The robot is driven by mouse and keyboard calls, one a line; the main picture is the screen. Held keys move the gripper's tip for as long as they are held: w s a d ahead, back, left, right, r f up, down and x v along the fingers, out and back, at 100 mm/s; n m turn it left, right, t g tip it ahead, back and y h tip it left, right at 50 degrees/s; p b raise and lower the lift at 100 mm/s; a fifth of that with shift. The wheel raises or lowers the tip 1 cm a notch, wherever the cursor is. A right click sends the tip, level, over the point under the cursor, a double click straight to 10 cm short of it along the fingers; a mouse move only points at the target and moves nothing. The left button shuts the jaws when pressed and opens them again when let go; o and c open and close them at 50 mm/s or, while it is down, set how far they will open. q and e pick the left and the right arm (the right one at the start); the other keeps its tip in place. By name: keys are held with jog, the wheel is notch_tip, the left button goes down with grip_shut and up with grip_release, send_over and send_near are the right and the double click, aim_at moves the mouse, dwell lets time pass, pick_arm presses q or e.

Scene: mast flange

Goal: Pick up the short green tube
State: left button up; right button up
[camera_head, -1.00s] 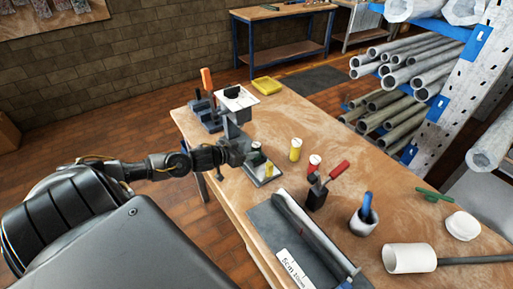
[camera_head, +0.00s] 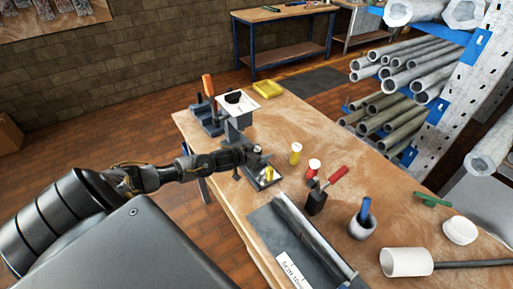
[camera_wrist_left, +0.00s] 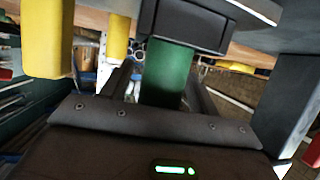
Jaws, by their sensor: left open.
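The short green tube (camera_wrist_left: 168,75) shows in the left wrist view, its upper end against a dark block (camera_wrist_left: 187,25). It stands in the space between the two fingers of my left gripper (camera_wrist_left: 160,92), which are open; I cannot tell whether they touch it. In the head view my left gripper (camera_head: 252,158) is at the grey post of the stand (camera_head: 234,129), above a small dark tray (camera_head: 258,182). The green tube is not distinguishable there, hidden by the gripper and stand. My right gripper is not in view.
Yellow cylinders (camera_head: 295,155) and a red one with a white top (camera_head: 314,167) stand close to the right of the gripper. A yellow tray (camera_head: 268,88) is behind.

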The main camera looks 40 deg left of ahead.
pick_arm(q)
jog(key=shift+c, duration=0.4)
jog(key=c, duration=1)
jog(key=shift+r, duration=0.1)
jog(key=shift+r, duration=0.25)
notch_tip(320, 180, up, 2)
jog(key=shift+r, duration=0.1)
jog(key=r+v, duration=0.1)
jog(key=v, duration=0.7)
jog(key=w+r+b+v, duration=0.1)
jog(key=r+v, duration=0.1)
jog(key=v, duration=0.6)
jog(key=shift+r, duration=0.5)
